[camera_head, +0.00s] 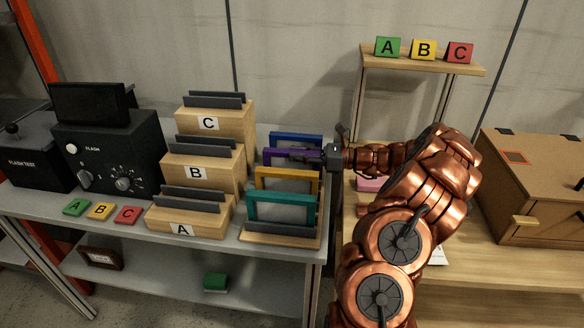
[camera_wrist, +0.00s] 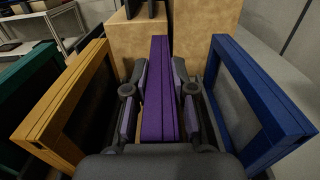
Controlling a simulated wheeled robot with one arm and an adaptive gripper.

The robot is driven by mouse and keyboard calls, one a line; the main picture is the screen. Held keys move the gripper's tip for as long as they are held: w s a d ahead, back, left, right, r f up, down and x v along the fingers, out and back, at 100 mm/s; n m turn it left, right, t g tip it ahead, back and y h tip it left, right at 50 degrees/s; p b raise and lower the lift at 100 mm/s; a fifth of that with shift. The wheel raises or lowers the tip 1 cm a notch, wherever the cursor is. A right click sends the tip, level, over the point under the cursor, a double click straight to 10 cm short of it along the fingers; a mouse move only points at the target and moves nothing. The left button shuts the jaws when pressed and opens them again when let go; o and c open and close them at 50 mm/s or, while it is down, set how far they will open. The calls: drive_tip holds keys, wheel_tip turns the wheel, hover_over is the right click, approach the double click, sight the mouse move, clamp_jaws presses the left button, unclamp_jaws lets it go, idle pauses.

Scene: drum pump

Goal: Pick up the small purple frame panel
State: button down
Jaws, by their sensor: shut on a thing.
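The purple frame panel (camera_head: 281,153) stands in a row of coloured frames on the table, between the blue one behind and the yellow one in front. In the wrist view its purple top edge (camera_wrist: 160,88) runs between my two fingers. My gripper (camera_head: 322,155) reaches in from the right and is shut on the purple frame. The fingers of my gripper (camera_wrist: 159,100) press on both faces of it. The frame is upright and its lower part is hidden. I cannot tell whether it is lifted off its holder.
A blue frame (camera_head: 296,140) and a yellow frame (camera_head: 288,179) stand close on either side. A teal frame (camera_head: 281,208) is in front, on a wooden base. Stepped wooden blocks marked A, B and C (camera_head: 205,160) stand close on the left.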

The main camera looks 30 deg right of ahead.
wheel_tip(320, 180, up, 10)
drive_tip(key=shift+f, duration=0.1)
wheel_tip(320, 180, up, 9)
drive_tip(key=p, duration=0.8)
drive_tip(key=shift+f, duration=0.1)
